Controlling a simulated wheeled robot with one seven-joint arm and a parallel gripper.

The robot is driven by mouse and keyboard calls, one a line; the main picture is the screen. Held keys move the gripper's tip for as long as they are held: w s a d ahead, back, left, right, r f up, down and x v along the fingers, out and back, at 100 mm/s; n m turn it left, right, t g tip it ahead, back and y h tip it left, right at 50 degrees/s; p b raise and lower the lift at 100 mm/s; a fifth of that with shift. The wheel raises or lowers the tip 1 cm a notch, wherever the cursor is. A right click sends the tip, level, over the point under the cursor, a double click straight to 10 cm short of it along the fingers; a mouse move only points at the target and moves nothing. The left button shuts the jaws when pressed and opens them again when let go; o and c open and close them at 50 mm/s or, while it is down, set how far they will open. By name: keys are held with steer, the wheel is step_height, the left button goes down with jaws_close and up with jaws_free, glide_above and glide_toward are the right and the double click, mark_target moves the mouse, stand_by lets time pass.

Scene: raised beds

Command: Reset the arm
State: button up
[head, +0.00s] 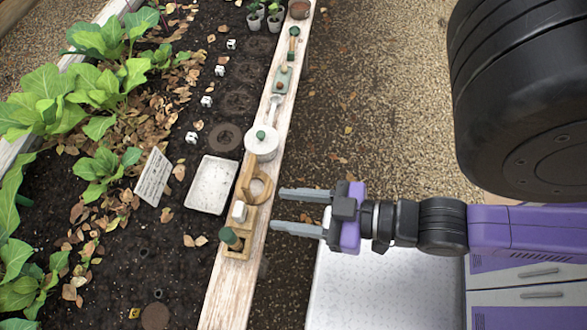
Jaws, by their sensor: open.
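My gripper (290,209) is open and empty. Its two grey fingers point left, towards the wooden edge board (216,300) of the raised bed. The fingertips are just right of a wooden holder (250,215) that stands on the board. The holder has a round ring, a white block and a green-topped peg. I cannot tell the exact height of the fingers over the board. My arm reaches in from the right, with a purple and black wrist.
A white tray (212,184) and a sign (153,177) are on the soil. Gravel (370,110) right of the board is clear.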

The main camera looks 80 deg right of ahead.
steer(key=shift+s+a+r+n+t, duration=0.1)
steer(key=shift+s+r+n+t, duration=0.1)
steer(key=shift+r, duration=0.25)
steer(key=shift+s+r+n+t, duration=0.1)
steer(key=shift+r+n, duration=0.1)
steer(key=shift+r, duration=0.2)
step_height(320, 180, up, 5)
steer(key=p, duration=0.4)
steer(key=shift+f+p, duration=0.15)
steer(key=shift+p, duration=0.25)
steer(key=shift+f, duration=0.2)
steer(key=shift+c, duration=0.8)
